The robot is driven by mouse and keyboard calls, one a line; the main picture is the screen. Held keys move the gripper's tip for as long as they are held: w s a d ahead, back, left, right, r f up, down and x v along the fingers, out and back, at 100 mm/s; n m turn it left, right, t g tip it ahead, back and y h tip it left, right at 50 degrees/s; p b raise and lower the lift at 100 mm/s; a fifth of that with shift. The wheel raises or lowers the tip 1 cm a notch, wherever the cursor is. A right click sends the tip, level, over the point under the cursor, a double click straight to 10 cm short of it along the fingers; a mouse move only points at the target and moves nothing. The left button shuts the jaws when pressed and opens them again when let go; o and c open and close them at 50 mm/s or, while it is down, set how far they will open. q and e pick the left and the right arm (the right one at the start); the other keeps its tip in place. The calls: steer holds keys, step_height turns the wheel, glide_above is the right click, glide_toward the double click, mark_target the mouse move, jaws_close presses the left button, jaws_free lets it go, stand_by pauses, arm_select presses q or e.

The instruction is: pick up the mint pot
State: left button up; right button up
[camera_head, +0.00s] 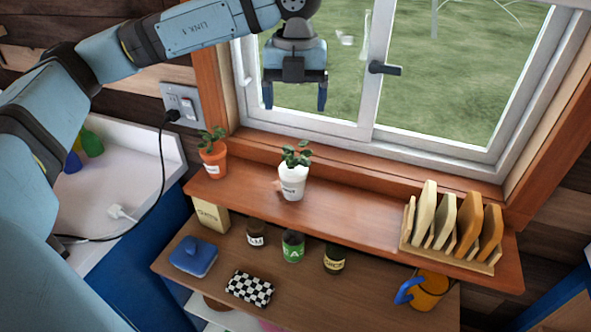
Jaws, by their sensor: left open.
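Two potted herbs stand upright on the wooden window shelf. One is a white pot (292,183) with green leaves and a small label. The other is an orange terracotta pot (213,163) with green leaves and a pale label, further left. The labels are too small to read, so I cannot tell which is the mint pot. My left gripper (295,104) hangs in front of the window, fingers pointing down. It is open and empty, and in the picture it is above the white pot and apart from it. My right gripper is not in view.
A rack with several boards (450,240) stands on the shelf's right end. The shelf between white pot and rack is clear. A lower shelf holds jars (293,247), a blue butter dish (193,257), a checkered box (249,288) and an orange mug (428,292).

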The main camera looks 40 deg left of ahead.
mark_target(293, 149)
arm_select(q)
step_height(293, 149, down, 8)
steer(key=shift+s+f, duration=0.1)
steer(key=shift+f, duration=0.05)
steer(key=f, duration=0.1)
steer(key=f+p, duration=0.1)
steer(key=f, duration=0.3)
steer(key=shift+a, duration=0.25)
steer(key=shift+c, duration=0.5)
steer(key=c, duration=1)
